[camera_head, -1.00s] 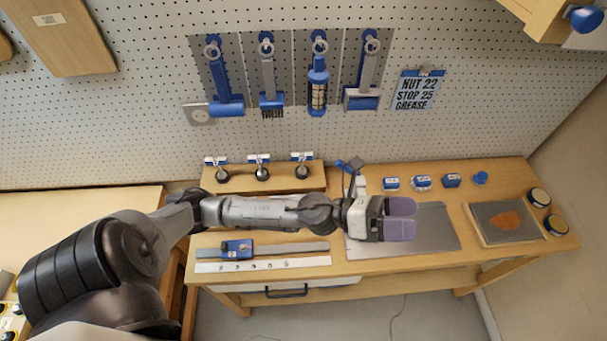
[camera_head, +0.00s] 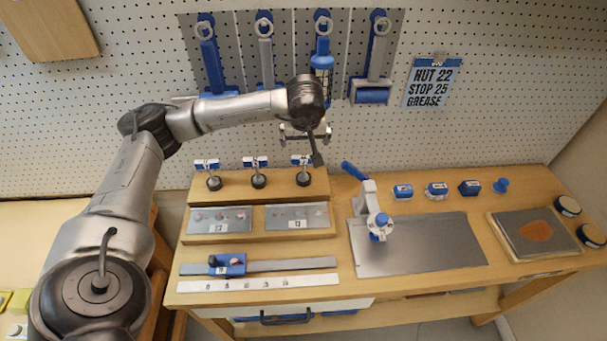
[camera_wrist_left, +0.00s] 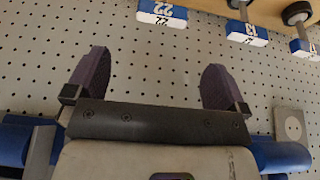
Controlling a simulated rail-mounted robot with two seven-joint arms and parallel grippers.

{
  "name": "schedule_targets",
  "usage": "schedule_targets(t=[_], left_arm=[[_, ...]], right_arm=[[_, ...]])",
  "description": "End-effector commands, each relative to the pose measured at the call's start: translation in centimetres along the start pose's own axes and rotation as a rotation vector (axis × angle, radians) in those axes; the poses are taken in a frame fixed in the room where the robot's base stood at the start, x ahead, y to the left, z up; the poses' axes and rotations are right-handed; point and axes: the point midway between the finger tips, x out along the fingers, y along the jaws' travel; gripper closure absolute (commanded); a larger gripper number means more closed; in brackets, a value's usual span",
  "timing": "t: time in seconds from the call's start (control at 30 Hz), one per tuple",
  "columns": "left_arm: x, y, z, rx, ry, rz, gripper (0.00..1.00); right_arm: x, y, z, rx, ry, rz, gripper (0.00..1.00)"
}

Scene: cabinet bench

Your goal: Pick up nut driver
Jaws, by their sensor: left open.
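Several drivers stand in a row on a small wooden rack. The right one (camera_head: 303,179), middle one (camera_head: 258,181) and left one (camera_head: 213,183) have dark round knobs and blue-and-white tags. In the left wrist view a tag reading 22 (camera_wrist_left: 162,13) is at the top, with another tagged driver (camera_wrist_left: 247,32) to its right. My left gripper (camera_head: 305,135) is raised near the pegboard, above the right end of the rack. In the left wrist view its two purple fingers (camera_wrist_left: 155,82) are wide apart with nothing between them. My right gripper is not in view.
A note (camera_head: 432,82) on the pegboard reads NUT 22, STOP 25, GREASE. A clamp (camera_head: 372,212) stands on a grey mat (camera_head: 440,245). A stop rail (camera_head: 290,265) lies at the front left.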

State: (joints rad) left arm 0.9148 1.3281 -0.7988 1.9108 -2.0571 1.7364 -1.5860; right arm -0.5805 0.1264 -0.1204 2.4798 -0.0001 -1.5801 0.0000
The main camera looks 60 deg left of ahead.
Motion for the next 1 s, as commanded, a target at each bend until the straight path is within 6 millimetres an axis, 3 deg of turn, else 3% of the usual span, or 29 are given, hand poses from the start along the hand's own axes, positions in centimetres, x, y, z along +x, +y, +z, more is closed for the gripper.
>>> schedule_targets(t=[0.4, 0.73, 1.0], left_arm=[[6.6, -0.4, -0.3, -0.001, 0.009, -0.016, 0.00], [8.5, -0.4, -0.2, 0.000, 0.009, -0.014, 0.00], [12.0, -0.2, 0.1, 0.000, 0.008, -0.015, 0.00]], right_arm=[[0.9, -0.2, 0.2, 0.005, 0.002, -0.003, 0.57], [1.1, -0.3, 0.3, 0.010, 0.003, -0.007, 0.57], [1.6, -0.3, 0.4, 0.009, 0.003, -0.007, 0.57]])
